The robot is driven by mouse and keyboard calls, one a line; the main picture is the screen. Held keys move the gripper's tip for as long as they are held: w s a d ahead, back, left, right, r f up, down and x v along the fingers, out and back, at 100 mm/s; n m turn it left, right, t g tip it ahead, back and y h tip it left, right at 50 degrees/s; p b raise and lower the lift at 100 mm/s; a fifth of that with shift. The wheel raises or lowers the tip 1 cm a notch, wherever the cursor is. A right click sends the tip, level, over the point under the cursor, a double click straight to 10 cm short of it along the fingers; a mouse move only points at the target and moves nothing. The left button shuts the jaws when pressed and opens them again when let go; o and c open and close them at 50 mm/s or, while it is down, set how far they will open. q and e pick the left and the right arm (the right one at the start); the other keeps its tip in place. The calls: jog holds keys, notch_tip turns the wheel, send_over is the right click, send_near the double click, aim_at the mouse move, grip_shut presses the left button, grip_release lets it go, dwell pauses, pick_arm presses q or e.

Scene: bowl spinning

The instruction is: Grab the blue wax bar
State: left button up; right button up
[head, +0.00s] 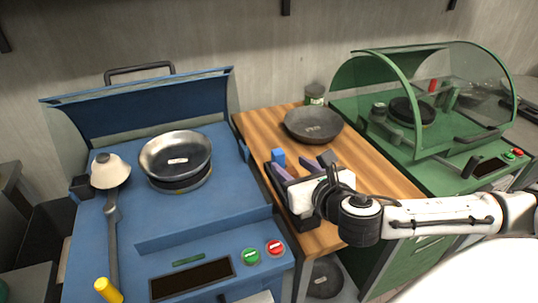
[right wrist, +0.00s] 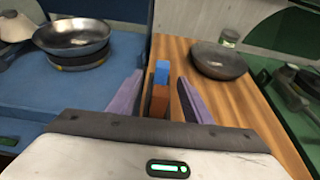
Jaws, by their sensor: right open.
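The blue wax bar (head: 278,155) stands on the wooden table near its left edge, just beyond my right gripper. It also shows in the right wrist view (right wrist: 162,72), behind a brown-orange bar (right wrist: 159,101). My right gripper (head: 301,163) is open, with its two purple fingers pointing away from me. In the right wrist view the bars appear between the fingers (right wrist: 160,82), with gaps on both sides. The lower part of the blue bar is hidden by the brown-orange bar. My left gripper is not in view.
A dark bowl (head: 313,126) and a small jar (head: 315,94) are at the back of the wooden table (head: 255,123). A blue machine (head: 215,227) with a metal bowl (head: 176,153) stands left. A green machine (head: 453,153) with a clear cover stands right.

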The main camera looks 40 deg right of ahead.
aim_at(279, 153)
jog(key=x, duration=0.3)
jog(key=shift+w+d+f, duration=0.1)
jog(key=shift+w, duration=0.05)
jog(key=x, duration=0.4)
jog(key=shift+w+d+p, duration=0.2)
jog(key=shift+d+p, duration=0.05)
jog(key=shift+p, duration=0.15)
jog(key=shift+w, duration=0.25)
grip_shut()
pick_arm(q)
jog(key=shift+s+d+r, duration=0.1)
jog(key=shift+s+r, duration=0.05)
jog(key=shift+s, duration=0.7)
